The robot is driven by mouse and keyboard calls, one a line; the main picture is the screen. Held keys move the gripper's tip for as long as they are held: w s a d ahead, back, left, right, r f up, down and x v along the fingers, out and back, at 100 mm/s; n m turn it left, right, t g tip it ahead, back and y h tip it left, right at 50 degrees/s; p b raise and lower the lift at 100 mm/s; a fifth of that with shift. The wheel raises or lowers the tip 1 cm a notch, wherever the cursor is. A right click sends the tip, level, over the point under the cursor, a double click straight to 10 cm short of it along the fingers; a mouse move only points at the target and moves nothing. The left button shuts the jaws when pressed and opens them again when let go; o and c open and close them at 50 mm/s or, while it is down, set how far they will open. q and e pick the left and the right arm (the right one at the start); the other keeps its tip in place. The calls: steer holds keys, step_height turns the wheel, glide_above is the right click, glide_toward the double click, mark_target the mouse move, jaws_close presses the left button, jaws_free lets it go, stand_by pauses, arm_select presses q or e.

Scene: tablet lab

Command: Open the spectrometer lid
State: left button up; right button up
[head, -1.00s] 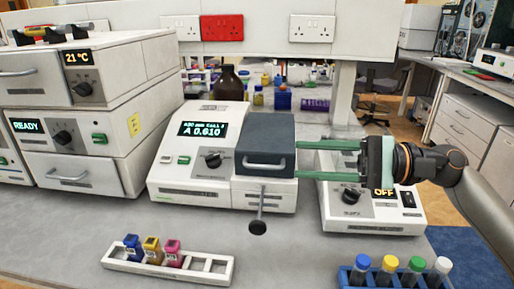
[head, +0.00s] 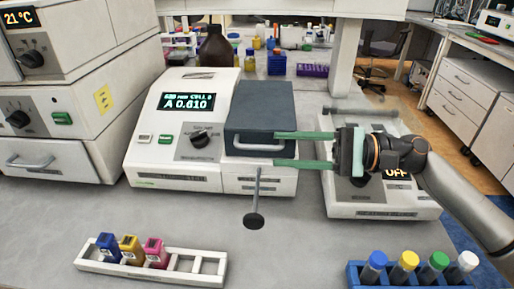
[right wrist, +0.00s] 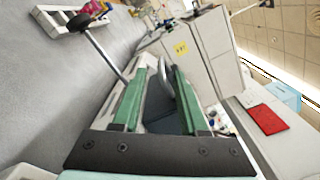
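The spectrometer (head: 150,155) is a white instrument with a lit display reading A 0.610. Its dark grey lid (head: 262,100) is down, with a silver bar handle (head: 250,147) on the front. My right gripper (head: 275,149) is open, with green fingers pointing left across the right part of the lid's front. One finger is above the handle's level and one below. In the right wrist view the handle (right wrist: 165,78) shows between the spread fingers; I cannot tell whether they touch it. My left gripper is not in view.
A black-knobbed rod (head: 254,220) sticks out below the lid. A white rack (head: 205,265) with coloured cuvettes stands in front, and a blue rack (head: 353,272) with capped tubes at right. A white device (head: 375,210) sits under my right gripper. A brown bottle (head: 215,50) stands behind.

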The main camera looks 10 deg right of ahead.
mark_target(243, 148)
steer(key=a, duration=0.3)
steer(key=w+a, duration=0.1)
steer(key=a, duration=0.1)
steer(key=shift+w+a+r, duration=0.1)
steer(key=shift+a+r, duration=0.05)
steer(key=shift+a, duration=0.25)
steer(key=shift+c, duration=0.4)
steer(key=c, duration=0.6)
